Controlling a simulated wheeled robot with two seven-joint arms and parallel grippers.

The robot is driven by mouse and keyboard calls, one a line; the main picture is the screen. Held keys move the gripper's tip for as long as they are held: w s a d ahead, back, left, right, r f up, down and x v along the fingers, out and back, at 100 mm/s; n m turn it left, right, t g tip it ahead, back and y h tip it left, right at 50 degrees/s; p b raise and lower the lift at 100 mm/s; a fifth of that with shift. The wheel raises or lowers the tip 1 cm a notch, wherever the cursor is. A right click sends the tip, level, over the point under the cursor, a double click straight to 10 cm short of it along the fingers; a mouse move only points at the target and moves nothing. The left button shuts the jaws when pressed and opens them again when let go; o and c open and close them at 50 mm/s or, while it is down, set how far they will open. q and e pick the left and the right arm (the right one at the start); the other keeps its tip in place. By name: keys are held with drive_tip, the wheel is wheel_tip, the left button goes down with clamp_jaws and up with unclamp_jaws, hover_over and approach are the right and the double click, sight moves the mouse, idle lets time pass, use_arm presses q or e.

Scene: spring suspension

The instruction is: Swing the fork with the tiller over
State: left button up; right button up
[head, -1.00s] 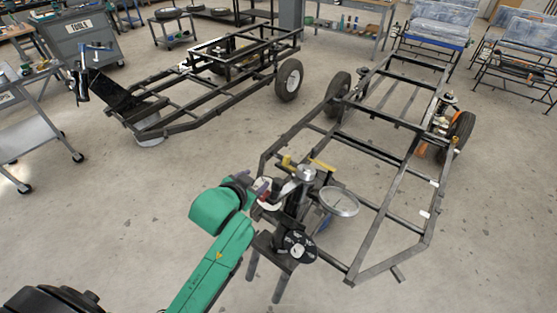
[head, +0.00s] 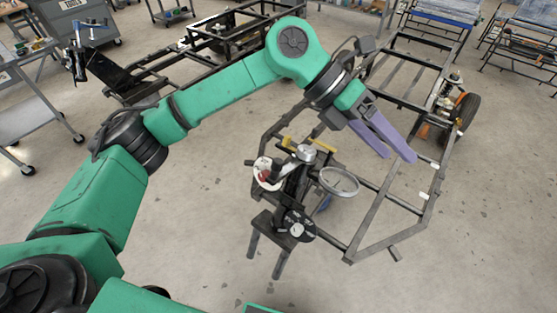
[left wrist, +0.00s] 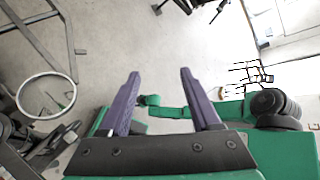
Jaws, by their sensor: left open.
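A dark stand-like mechanism stands on the chassis frame's near corner in the head view. It has a two-pronged dark fork (head: 280,263) pointing down at its near end, and a post with a grey cap (head: 306,153). A red knob (head: 265,174) sits on a pale disc at its left. Yellow-tipped parts (head: 323,145) show near its top. I cannot tell for sure which part is the tiller. My left gripper (head: 398,156) is open and empty, above and right of the mechanism, fingers pointing down. It also shows open in the left wrist view (left wrist: 159,73).
A round metal wheel (head: 339,181) sits right of the post, and a black dial (head: 300,229) below it. The chassis frame (head: 410,205) extends behind. A grey cart (head: 25,120) stands at left. The floor (head: 190,220) left of the mechanism is clear.

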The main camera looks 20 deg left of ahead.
use_arm(q)
drive_tip(key=w+a+f+t+y, duration=0.1)
drive_tip(key=w+a+f+y, duration=0.15)
drive_tip(key=a+y, duration=0.45)
drive_tip(key=n+y, duration=0.2)
drive_tip(key=y, duration=0.1)
approach(277, 160)
drive_tip(key=f+p, duration=0.1)
drive_tip(key=f, duration=0.2)
drive_tip(key=f+p, duration=0.1)
drive_tip(key=f, duration=0.2)
drive_tip(key=s+d+f+p, duration=0.1)
drive_tip(key=f, duration=0.2)
drive_tip(key=shift+s+f, duration=0.1)
drive_tip(key=shift+f, duration=0.6)
drive_tip(key=shift+t, duration=0.3)
clamp_jaws()
drive_tip(key=shift+r, duration=0.15)
